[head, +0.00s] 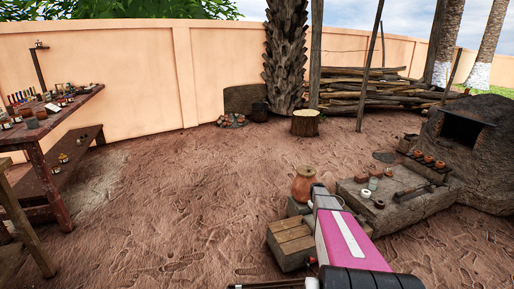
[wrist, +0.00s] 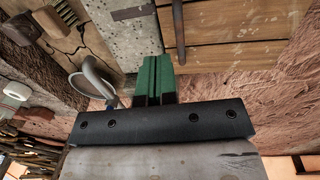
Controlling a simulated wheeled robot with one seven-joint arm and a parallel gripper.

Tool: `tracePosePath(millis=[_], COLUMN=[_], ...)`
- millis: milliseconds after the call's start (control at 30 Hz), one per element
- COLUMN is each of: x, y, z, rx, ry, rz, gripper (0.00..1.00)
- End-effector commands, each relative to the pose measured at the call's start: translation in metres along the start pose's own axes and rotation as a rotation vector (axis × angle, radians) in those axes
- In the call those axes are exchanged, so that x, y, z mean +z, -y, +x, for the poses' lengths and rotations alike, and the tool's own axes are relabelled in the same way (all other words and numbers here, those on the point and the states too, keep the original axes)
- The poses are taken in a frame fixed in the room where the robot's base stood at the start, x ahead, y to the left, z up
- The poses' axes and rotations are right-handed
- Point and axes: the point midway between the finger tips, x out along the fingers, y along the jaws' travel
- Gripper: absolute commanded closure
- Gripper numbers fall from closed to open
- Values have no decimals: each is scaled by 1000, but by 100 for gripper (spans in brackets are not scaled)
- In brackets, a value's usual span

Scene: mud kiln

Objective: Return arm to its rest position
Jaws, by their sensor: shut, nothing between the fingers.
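My gripper (wrist: 153,62) shows in the wrist view with its two green fingers together and nothing between them. It is over or near a planked wooden surface (wrist: 225,22) and a grey speckled slab (wrist: 118,32); I cannot tell the exact gap. In the head view my magenta and white arm reaches forward from the lower right. The gripper itself is not clearly visible there, at the far end of the arm.
A low stone slab (head: 408,204) with small pots lies right, before the kiln (head: 470,150). A table (head: 62,118) stands left; the middle ground is open.

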Motion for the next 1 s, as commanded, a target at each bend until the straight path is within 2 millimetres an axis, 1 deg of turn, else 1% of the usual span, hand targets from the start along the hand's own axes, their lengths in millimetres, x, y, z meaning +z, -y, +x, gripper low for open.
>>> tracePosePath(millis=[33, 67, 100, 167, 200, 267, 300, 367, 400, 467, 500, 567, 600, 700, 800, 900, 1000], x=[16, 22, 33, 50, 62, 81, 93, 114, 128, 151, 166, 189, 203, 234, 255, 265, 267], y=[23, 36, 53, 83, 102, 129, 146, 172, 190, 215, 231, 253, 266, 293, 310, 318, 320], z=[-20, -30, -45, -68, -83, -105, -120, -141, -155, -175, -189, -208, -219, -241, -256, -264, -265], rx=[-4, -7, -12, -19, -25, -32, -37, -46, -52, -60, -65, -73, -78, -89, -96, -100, -101], ry=[-2, -2, -4, -5, -5, -5, -6, -4, -4, -3, -1, 1, 2, 7, 10, 12, 13], rz=[6, 14, 25, 44, 57, 77, 90, 111, 123, 144, 157, 176, 188, 214, 233, 244, 248], gripper=[100, 100, 100, 100, 100, 100, 100, 100, 100, 100, 100, 100, 100, 100, 100, 100, 100])
